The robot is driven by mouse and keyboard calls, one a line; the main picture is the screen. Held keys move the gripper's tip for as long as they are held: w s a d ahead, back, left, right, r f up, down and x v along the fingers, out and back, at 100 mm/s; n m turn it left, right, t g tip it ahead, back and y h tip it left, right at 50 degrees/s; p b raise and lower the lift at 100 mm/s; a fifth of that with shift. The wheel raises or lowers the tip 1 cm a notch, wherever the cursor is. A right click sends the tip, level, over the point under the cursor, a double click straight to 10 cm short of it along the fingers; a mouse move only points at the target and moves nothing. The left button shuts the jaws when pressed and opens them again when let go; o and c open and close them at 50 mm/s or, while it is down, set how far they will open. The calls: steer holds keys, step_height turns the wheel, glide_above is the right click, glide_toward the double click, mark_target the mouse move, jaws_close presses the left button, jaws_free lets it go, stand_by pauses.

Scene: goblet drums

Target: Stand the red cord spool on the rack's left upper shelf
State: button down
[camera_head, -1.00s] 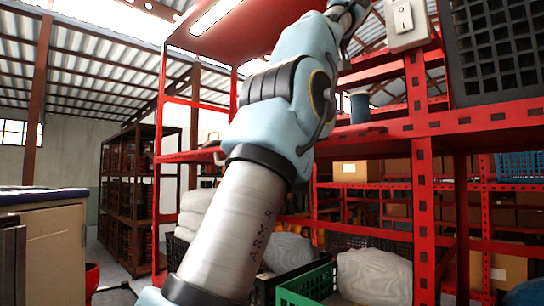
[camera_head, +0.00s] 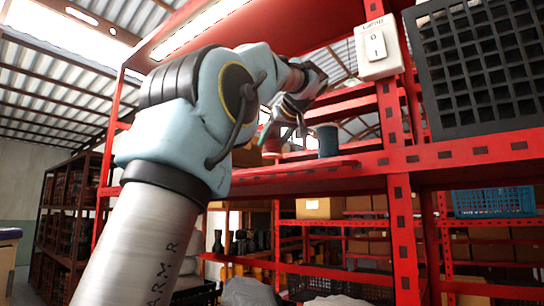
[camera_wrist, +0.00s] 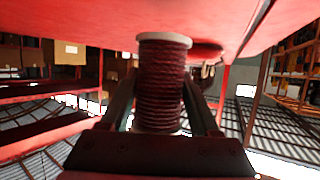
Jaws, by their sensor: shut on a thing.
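The red cord spool (camera_wrist: 160,85) has dark red cord wound between pale flanges. In the wrist view it is between the two fingers of my gripper (camera_wrist: 161,108), which is shut on it. In the head view my gripper (camera_head: 287,116) is above the rack's left upper shelf (camera_head: 290,177), and the red spool (camera_head: 270,140) shows partly behind it, low over the shelf. The wrist view looks upside down, with the red shelf surface close to the spool's flange. I cannot tell whether they touch.
A blue-grey spool (camera_head: 327,140) stands on the same shelf, just right of my gripper. A red upright (camera_head: 393,130) with a switch box (camera_head: 376,48) is further right, then a black crate (camera_head: 478,65). Boxes (camera_head: 318,207) stand on lower shelves behind.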

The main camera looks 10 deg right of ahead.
mark_target(276, 149)
steer(key=shift+f, duration=2.05)
steer(key=shift+f, duration=0.1)
steer(key=shift+c, duration=0.6)
jaws_free()
steer(key=b+v, duration=0.2)
steer(key=v, duration=1)
steer(key=shift+s, duration=0.15)
